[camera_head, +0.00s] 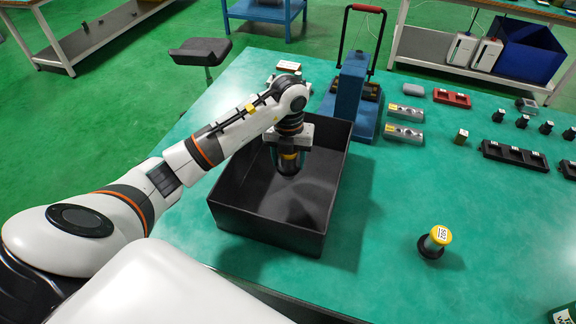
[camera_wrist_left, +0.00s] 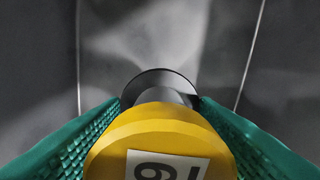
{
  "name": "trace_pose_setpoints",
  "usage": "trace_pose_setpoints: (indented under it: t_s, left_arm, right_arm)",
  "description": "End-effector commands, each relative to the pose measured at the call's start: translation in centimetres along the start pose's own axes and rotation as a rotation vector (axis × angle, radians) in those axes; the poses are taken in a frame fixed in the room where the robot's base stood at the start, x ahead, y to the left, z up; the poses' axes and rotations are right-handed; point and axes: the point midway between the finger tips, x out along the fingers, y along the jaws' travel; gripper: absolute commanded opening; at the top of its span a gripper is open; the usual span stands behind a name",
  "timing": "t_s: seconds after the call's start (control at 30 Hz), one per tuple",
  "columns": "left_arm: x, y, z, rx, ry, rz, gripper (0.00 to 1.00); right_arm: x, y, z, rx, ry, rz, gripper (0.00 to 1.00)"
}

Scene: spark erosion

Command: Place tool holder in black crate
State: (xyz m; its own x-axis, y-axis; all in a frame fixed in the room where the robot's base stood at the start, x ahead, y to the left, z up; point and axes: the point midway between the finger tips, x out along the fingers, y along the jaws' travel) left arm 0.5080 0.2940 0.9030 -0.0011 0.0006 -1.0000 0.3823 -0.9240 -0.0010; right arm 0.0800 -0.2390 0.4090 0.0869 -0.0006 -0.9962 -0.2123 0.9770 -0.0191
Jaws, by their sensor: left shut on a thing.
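My left gripper (camera_head: 289,157) is over the black crate (camera_head: 270,234), with its fingers down between the crate's walls. It is shut on a tool holder (camera_wrist_left: 160,125) with a yellow top, a white numbered label and a dark base. In the left wrist view the green ridged fingers press on both sides of the yellow top, and grey crate surfaces lie beyond. I cannot tell whether the base touches the crate floor. My right gripper is not in view.
A blue press-like device (camera_head: 352,95) with a red handle stands behind the crate. Grey blocks (camera_head: 404,133), black trays (camera_head: 514,155), a red tray (camera_head: 452,97) and several small dark parts sit at the right. The green table (camera_head: 385,230) is clear around the standing holder.

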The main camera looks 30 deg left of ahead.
Motion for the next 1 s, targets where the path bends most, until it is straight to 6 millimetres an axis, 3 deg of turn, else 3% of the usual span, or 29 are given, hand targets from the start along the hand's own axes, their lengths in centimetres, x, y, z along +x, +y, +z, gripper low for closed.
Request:
trace_pose_setpoints:
  t_s: [0.4, 0.77, 0.8, 0.9, 1.0]
  left_arm:
    - [4.3, 0.0, 0.0, -0.001, -0.001, 0.002, 0.18]
    - [4.9, 0.0, -0.1, 0.0, 0.003, 0.001, 0.18]
    - [5.0, 0.0, -0.1, 0.0, 0.001, 0.0, 0.57]
    - [4.9, 0.0, 0.0, 0.0, 0.001, 0.0, 0.74]
    - [4.9, 0.0, 0.0, 0.0, 0.001, 0.0, 0.76]
  right_arm:
    - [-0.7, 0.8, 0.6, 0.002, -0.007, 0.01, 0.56]
    - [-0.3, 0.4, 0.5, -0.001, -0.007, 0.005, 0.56]
    - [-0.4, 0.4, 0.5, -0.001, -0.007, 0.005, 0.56]
    - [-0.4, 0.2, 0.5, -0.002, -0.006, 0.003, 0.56]
    - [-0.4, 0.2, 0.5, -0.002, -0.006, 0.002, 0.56]
